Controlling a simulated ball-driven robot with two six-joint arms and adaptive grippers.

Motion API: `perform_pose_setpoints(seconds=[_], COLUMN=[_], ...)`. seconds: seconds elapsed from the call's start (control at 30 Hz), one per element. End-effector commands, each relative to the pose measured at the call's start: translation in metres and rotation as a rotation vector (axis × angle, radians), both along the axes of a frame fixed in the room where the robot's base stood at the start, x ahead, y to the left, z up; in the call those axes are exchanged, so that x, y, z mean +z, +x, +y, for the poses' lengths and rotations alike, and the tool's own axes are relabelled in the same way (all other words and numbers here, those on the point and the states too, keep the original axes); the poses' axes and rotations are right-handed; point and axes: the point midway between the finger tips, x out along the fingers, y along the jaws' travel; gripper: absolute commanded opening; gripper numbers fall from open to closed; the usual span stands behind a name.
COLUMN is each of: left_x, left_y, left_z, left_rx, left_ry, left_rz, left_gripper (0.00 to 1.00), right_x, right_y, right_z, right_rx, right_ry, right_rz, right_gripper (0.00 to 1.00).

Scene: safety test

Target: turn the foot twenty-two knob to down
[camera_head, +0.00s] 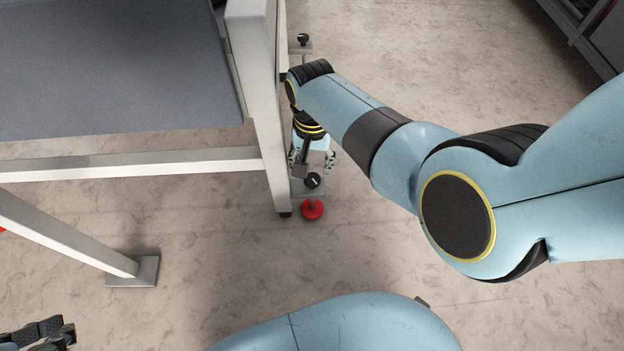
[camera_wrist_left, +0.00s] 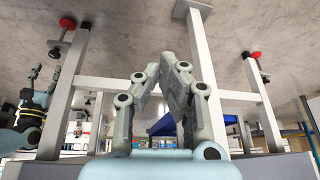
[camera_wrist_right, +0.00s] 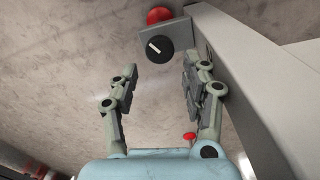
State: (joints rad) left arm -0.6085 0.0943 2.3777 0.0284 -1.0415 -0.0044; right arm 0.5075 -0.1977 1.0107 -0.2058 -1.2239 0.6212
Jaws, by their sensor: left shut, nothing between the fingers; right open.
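A black round knob (camera_head: 312,180) with a white pointer line sits on a small grey bracket by the foot of a white table leg, beside a red foot (camera_head: 312,209). No label is readable. In the right wrist view the knob (camera_wrist_right: 158,48) lies just beyond and between the fingertips, its line slanted, with the red foot (camera_wrist_right: 158,14) above it. My right gripper (camera_head: 311,160) is open, points at the knob and holds nothing; a gap shows between fingers and knob. My left gripper (camera_head: 62,332) is shut and empty at the lower left, away from the knob.
The white table leg (camera_head: 266,120) stands close beside my right gripper. A second black knob (camera_head: 302,38) is on a bracket farther back. A crossbar (camera_head: 130,163) and another leg (camera_head: 65,233) are at the left.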

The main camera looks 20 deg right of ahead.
Motion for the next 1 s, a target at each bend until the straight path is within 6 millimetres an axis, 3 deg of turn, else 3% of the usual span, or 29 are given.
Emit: perform_pose_setpoints(seconds=[0.03, 0.5, 1.0], left_x=[-0.011, -0.054, -0.059], left_y=[0.001, 0.008, -0.001], left_z=[-0.001, -0.002, -0.005], left_rx=[0.001, -0.01, -0.027], left_ry=[-0.003, -0.009, -0.018], left_rz=[-0.029, -0.36, -0.556], left_gripper=[0.0, 0.0, 0.0], right_x=[-0.013, -0.044, -0.058], right_y=[-0.003, -0.002, 0.0], right_z=[0.0, 0.0, 0.0], right_rx=[0.0, 0.0, 0.0], right_ry=[0.0, 0.0, 0.0], right_rz=[0.006, 0.004, -0.001], right_gripper=[0.47, 0.47, 0.47])
